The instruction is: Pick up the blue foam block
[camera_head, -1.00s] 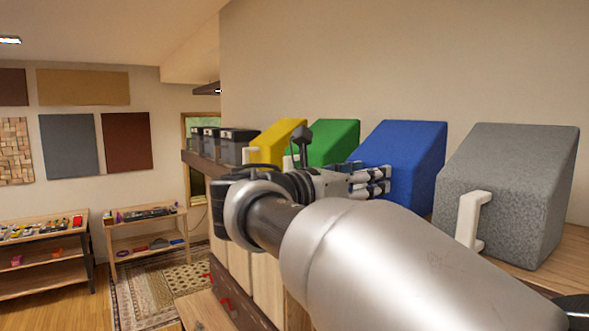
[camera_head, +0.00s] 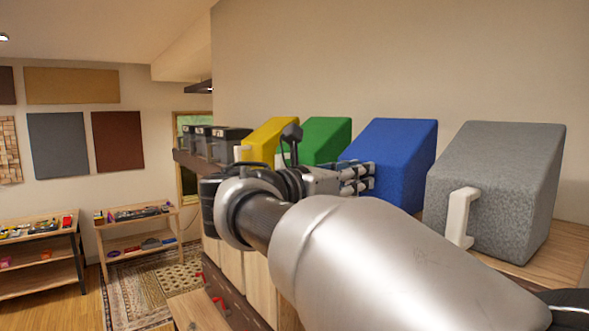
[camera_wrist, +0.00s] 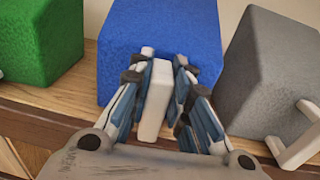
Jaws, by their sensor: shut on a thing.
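The blue foam block (camera_head: 398,158) is a wedge-topped block on the wooden shelf, between the green and grey blocks. In the wrist view the blue block (camera_wrist: 165,32) fills the top middle, with a white handle (camera_wrist: 155,100) on its front. My gripper (camera_head: 365,178) is at the front of the blue block. In the wrist view my gripper (camera_wrist: 160,75) has its fingers on both sides of the white handle, shut on it. The block's lower front is partly hidden by my gripper and arm in the head view.
The grey block (camera_head: 500,180) with a white handle stands close on the right. The green block (camera_head: 325,138) and yellow block (camera_head: 268,138) stand on the left, then several dark boxes (camera_head: 228,145). The shelf (camera_wrist: 50,115) has a narrow bare front edge.

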